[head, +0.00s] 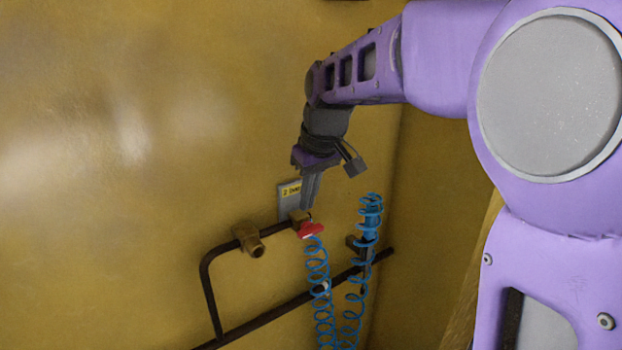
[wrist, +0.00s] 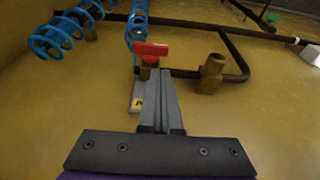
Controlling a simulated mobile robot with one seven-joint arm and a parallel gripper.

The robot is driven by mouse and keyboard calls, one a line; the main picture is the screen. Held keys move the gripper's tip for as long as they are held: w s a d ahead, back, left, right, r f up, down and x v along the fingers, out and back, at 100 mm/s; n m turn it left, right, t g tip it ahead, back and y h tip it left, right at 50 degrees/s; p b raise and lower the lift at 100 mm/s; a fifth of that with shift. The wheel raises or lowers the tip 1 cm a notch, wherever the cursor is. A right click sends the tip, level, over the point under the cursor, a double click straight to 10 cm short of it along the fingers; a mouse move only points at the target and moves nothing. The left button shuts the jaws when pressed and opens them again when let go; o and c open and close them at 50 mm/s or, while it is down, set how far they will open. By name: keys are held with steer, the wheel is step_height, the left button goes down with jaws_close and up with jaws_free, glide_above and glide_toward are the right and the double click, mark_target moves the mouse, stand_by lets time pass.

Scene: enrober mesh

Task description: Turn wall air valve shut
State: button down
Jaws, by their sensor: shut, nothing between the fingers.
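The wall air valve has a red handle (head: 311,230) on a brass body, on a dark pipe along the yellow wall. The red handle also shows in the wrist view (wrist: 151,49), lying crosswise just past my fingertips. My gripper (head: 307,206) points down at the valve from above, its fingers together and empty. In the wrist view my gripper (wrist: 158,73) has its fingertips close to the brass body under the handle. I cannot tell whether they touch it. The fingers partly cover the label plate behind.
A label plate (head: 288,200) is on the wall above the valve. A brass fitting (head: 248,239) sticks out to its left. A lower dark pipe (head: 275,314) crosses the wall.

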mark_target(303, 232)
steer(key=x, duration=0.5)
steer(key=shift+s+d+f+b, duration=0.25)
steer(key=shift+s+f+b, duration=0.1)
steer(key=shift+f, duration=0.1)
steer(key=shift+w, duration=0.1)
steer(key=shift+a+t, duration=0.15)
steer(key=shift+t, duration=0.15)
